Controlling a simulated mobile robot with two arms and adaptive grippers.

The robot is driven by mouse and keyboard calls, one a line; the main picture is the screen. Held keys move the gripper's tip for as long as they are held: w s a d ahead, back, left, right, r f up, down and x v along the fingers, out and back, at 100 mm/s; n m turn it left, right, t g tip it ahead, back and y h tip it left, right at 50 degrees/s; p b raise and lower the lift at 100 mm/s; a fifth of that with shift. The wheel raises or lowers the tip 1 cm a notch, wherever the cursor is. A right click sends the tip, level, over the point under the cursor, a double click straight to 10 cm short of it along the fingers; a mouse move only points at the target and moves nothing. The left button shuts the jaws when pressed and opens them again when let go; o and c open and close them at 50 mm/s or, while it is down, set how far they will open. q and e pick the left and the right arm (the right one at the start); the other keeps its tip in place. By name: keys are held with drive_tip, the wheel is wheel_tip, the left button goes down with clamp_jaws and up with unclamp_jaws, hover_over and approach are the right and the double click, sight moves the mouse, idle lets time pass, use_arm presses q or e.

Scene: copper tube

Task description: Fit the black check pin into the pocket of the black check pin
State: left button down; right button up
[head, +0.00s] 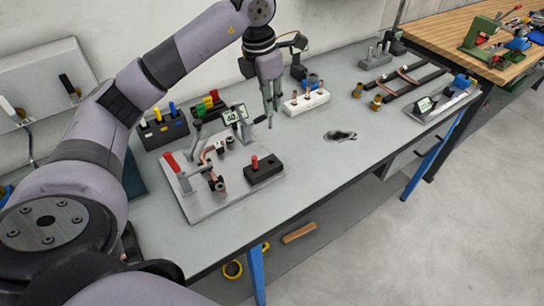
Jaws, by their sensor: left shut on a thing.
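A black holder (166,135) with upright blue and yellow pins stands at the back left, well to the left of the gripper. I cannot tell which pocket belongs to the black check pin. My right gripper is not in view.
A white block (306,102) holds copper pieces. Black rails (400,84) lie at right. The bench front middle is mostly clear.

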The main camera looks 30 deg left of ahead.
use_arm(q)
drive_tip(key=f, duration=0.2)
drive_tip(key=f+p, duration=0.1)
drive_tip(key=f, duration=0.2)
drive_tip(key=shift+s+a, duration=0.1)
drive_tip(key=shift+a, duration=0.1)
drive_tip(key=f+p, duration=0.1)
drive_tip(key=f, duration=0.2)
drive_tip(key=f+p, duration=0.1)
drive_tip(key=f, duration=0.2)
drive_tip(key=f+p, duration=0.1)
drive_tip(key=f, duration=0.3)
drive_tip(key=shift+d+f, duration=0.1)
drive_tip(key=shift+d, duration=0.15)
drive_tip(key=shift+f, duration=0.5)
drive_tip(key=c, duration=1.9)
unclamp_jaws()
drive_tip(key=shift+c, duration=0.2)
drive_tip(key=o, duration=0.3)
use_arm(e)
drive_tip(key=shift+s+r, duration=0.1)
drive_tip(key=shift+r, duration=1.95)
